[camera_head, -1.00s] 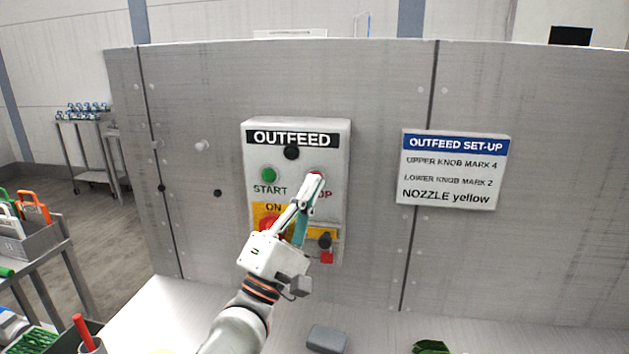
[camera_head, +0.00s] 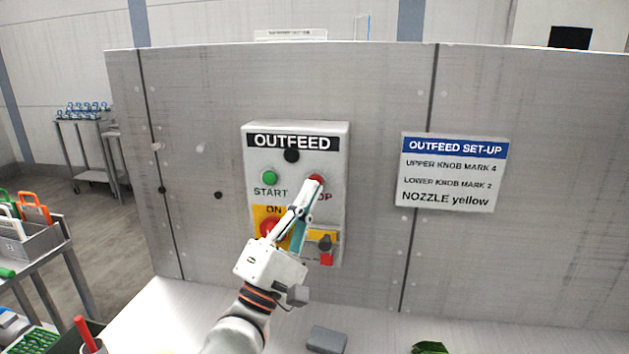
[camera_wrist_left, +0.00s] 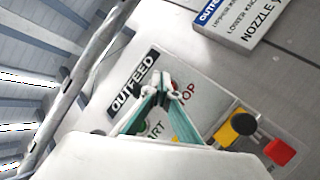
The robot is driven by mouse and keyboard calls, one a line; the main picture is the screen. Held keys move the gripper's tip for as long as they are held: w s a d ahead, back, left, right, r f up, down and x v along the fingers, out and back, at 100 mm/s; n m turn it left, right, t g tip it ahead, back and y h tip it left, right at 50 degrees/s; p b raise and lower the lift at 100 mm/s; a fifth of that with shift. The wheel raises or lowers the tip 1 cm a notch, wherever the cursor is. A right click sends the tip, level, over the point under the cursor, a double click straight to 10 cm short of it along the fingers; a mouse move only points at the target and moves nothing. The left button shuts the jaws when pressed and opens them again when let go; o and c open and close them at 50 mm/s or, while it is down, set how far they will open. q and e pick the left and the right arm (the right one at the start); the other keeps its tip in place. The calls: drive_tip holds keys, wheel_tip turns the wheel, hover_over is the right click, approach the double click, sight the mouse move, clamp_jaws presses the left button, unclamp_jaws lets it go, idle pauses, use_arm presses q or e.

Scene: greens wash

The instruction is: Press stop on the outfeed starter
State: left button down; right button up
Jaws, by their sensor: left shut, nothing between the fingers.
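The grey outfeed starter box (camera_head: 341,150) is on the wall panel, with a black OUTFEED label. Its red stop button (camera_head: 317,180) is at the upper right, and the STOP lettering below is partly covered by my fingers. The green start button (camera_head: 269,178) is at the left. My left gripper (camera_head: 309,190) is shut and empty, its tips just in front of the lower edge of the stop button. In the left wrist view the fingertips (camera_wrist_left: 164,80) overlap the button's place and mostly hide it. Contact cannot be told. My right gripper is not in view.
Lower on the box are a red knob (camera_head: 268,227) on yellow, a black knob (camera_head: 325,242) and a red square (camera_head: 327,259). An OUTFEED SET-UP sign (camera_head: 452,172) is to the right. A grey block (camera_head: 326,339) lies on the ledge below. A cart with trays (camera_head: 38,240) stands at the left.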

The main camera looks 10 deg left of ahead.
use_arm(q)
drive_tip(key=s+p, duration=0.1)
drive_tip(key=s, duration=0.4)
drive_tip(key=shift+p, duration=0.4)
idle(0.6)
